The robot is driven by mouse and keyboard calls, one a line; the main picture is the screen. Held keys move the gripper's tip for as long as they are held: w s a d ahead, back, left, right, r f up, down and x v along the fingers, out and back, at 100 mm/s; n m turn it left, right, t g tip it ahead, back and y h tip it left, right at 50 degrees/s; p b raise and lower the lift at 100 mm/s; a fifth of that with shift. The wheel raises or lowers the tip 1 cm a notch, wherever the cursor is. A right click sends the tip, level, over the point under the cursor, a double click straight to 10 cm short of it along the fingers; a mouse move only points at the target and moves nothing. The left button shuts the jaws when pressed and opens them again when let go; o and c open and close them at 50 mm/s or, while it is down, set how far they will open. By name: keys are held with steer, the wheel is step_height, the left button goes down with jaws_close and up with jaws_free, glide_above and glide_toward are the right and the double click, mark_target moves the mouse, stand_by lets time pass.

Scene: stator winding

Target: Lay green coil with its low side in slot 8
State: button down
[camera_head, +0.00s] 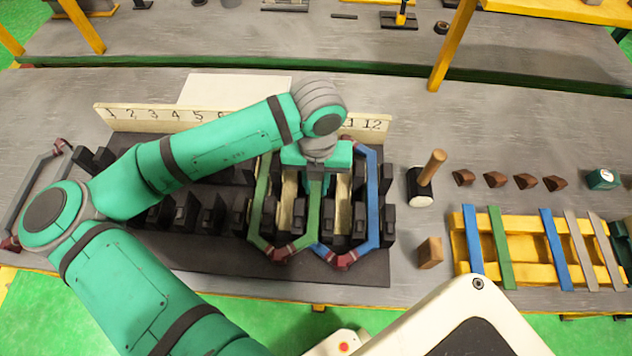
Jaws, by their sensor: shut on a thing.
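The green coil (261,205) is a six-sided loop with dark red wrapped ends, over the dark stator block (345,270). My gripper (316,182) is shut on the green coil's right side near its far end. Whether either side sits down in a slot cannot be told. The blue coil (373,200) lies to the right, its near end beside the green one's.
A grey coil (32,200) lies at the left. On the right are a mallet (421,187), a wooden block (430,253), several brown wedges (495,179) and a yellow rack (488,251) with coloured strips. Bench between mallet and wedges is clear.

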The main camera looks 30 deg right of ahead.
steer(key=shift+f, duration=0.25)
stand_by(0.3)
steer(key=c, duration=1.5)
jaws_free()
steer(key=shift+r, duration=0.8)
steer(key=shift+r, duration=3.75)
step_height(320, 180, up, 11)
steer(key=shift+f, duration=0.1)
